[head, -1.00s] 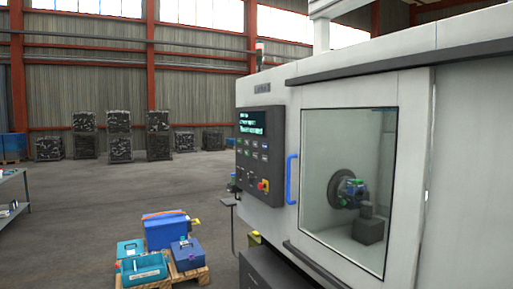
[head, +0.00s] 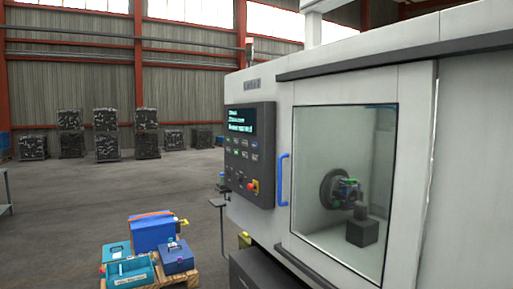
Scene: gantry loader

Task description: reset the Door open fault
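The machine (head: 268,91) is a large white cabinet filling the right half of the head view. Its sliding door (head: 408,190) has a big window and a blue vertical handle (head: 283,180). Through the window I see a round chuck (head: 334,188) and a dark block (head: 362,232). The control panel (head: 250,190) sits left of the door, with a lit screen (head: 241,120), rows of small buttons and a red knob (head: 253,187) at its lower right. The screen text is too small to read surely. Neither of my grippers is in view.
A wooden pallet (head: 182,279) with blue and teal boxes stands on the floor left of the machine. A bracket arm (head: 222,225) juts out below the panel. Stacks of dark bales (head: 107,135) line the back wall. The floor between is clear.

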